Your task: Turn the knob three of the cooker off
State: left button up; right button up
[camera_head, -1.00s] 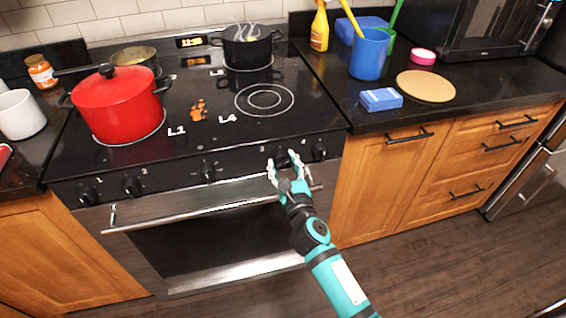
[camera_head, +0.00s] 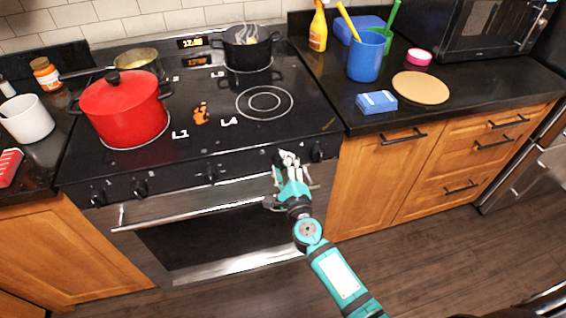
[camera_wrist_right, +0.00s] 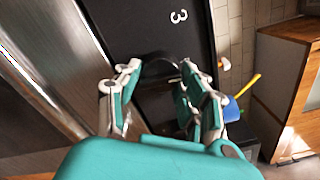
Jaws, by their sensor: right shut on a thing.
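The cooker (camera_head: 240,135) has a black front panel with a row of knobs. Knob three (camera_wrist_right: 160,68) shows dark between my right fingertips in the right wrist view, under the white label "3" (camera_wrist_right: 178,16). In the head view my right gripper (camera_head: 284,158) covers most of this knob. The right gripper is shut on knob three, with its fingers on either side of it. How far the knob is turned cannot be made out. My left gripper is not in view.
The oven handle (camera_head: 190,212) runs just below the knobs, close to my right gripper. Knob four (camera_head: 317,152) is just right of it. A red pot (camera_head: 125,112) and a steaming black pot (camera_head: 248,50) stand on the hob. The floor in front is clear.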

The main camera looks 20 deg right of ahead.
jog(key=shift+f+n, duration=0.1)
jog(key=shift+n, duration=0.5)
jog(key=o, duration=1.2)
jog(key=s, duration=1.2)
